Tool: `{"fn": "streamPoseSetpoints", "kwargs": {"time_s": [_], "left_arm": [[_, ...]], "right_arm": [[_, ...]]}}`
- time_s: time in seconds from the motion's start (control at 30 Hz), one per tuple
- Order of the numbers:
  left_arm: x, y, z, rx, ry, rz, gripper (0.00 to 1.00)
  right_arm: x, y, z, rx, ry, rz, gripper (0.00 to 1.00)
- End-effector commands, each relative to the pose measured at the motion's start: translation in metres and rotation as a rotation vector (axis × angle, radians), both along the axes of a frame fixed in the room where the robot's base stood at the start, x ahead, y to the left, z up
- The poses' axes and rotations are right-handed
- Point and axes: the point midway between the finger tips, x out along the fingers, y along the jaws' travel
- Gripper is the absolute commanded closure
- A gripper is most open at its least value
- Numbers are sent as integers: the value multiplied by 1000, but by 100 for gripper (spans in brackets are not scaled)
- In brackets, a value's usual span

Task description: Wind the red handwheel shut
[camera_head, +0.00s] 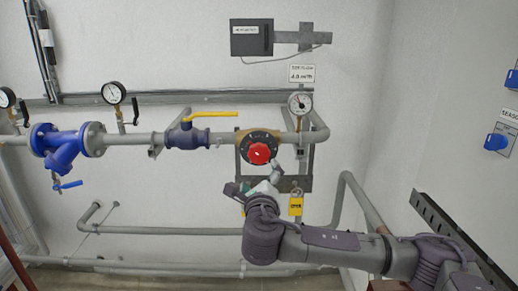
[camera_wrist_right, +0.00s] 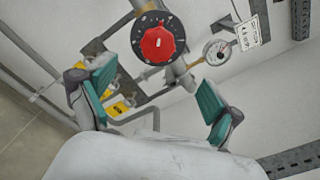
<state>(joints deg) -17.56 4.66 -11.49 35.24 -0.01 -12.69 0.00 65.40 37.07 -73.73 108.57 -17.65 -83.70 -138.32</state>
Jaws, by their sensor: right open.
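The red handwheel (camera_head: 260,154) sits on a round black dial on the pipe, in the middle of the head view. In the right wrist view the red handwheel (camera_wrist_right: 158,45) is ahead of the fingers, near the top, with a white mark on its face. My right gripper (camera_head: 262,187) is just below the handwheel in the head view, apart from it as far as I can tell. In the right wrist view my right gripper (camera_wrist_right: 157,92) has its two teal-padded fingers wide apart with nothing between them. My left gripper is not in view.
A yellow padlock (camera_head: 296,206) hangs below right of the handwheel. A gauge (camera_head: 300,104) stands above right. A yellow-handled valve (camera_head: 188,136) and a blue strainer (camera_head: 62,146) are on the pipe to the left. Lower pipes (camera_head: 165,231) run along the wall.

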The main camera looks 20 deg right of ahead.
Motion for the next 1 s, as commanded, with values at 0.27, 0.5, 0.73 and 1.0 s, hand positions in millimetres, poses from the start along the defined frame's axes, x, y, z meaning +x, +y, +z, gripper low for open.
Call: {"fn": "streamPoseSetpoints", "kwargs": {"time_s": [0.27,0.5,0.73,1.0], "left_arm": [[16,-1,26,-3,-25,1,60],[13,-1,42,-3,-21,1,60],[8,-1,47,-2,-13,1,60],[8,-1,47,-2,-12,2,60]], "right_arm": [[53,-16,3,3,2,-4,9],[98,-29,2,5,2,-3,9],[120,-34,0,5,2,0,9],[124,-35,-2,6,2,1,9]]}}
